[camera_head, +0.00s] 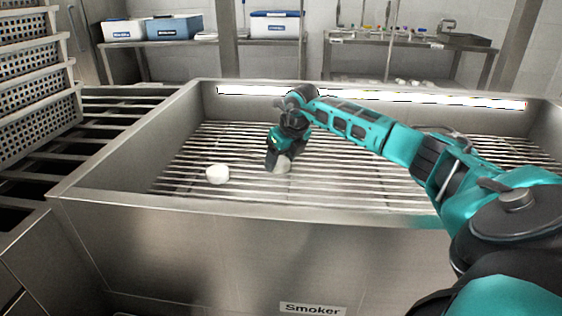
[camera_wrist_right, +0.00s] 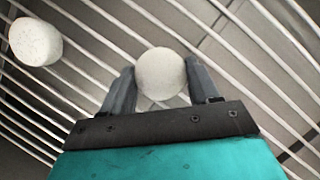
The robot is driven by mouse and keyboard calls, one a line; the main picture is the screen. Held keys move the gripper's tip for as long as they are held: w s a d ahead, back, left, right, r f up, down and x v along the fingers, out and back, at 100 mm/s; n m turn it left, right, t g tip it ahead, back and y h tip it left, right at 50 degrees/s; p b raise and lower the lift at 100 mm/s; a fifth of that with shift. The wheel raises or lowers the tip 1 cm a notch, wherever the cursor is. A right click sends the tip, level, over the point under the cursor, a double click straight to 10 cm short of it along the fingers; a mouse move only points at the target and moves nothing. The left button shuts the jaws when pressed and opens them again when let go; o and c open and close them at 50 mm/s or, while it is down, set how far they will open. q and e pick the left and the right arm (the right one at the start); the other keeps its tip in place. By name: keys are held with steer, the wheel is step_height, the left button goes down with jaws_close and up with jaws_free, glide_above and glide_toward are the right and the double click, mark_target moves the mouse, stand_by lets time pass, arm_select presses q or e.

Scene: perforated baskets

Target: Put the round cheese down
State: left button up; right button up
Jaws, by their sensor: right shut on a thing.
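A white round cheese (camera_wrist_right: 161,73) is between the two fingers of my right gripper (camera_wrist_right: 160,88), which is shut on it. In the head view my right gripper (camera_head: 279,163) points down into the smoker (camera_head: 250,214), and the held cheese (camera_head: 283,167) shows partly at its fingertips, low over the rack of metal bars. I cannot tell whether it touches the bars. A second white round cheese (camera_head: 217,174) lies on the bars to the left; it also shows at the upper left of the right wrist view (camera_wrist_right: 36,42). My left gripper is not in view.
The smoker's raised metal walls surround the rack (camera_head: 360,180). Bars right of my gripper are clear. Perforated baskets (camera_head: 40,90) are stacked at the left. Shelves with blue and white boxes (camera_head: 174,27) and small items stand behind.

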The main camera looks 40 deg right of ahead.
steer(key=shift+f, duration=0.15)
steer(key=o, duration=1.1)
steer(key=p+v, duration=0.2)
steer(key=v, duration=1)
steer(key=shift+p, duration=0.35)
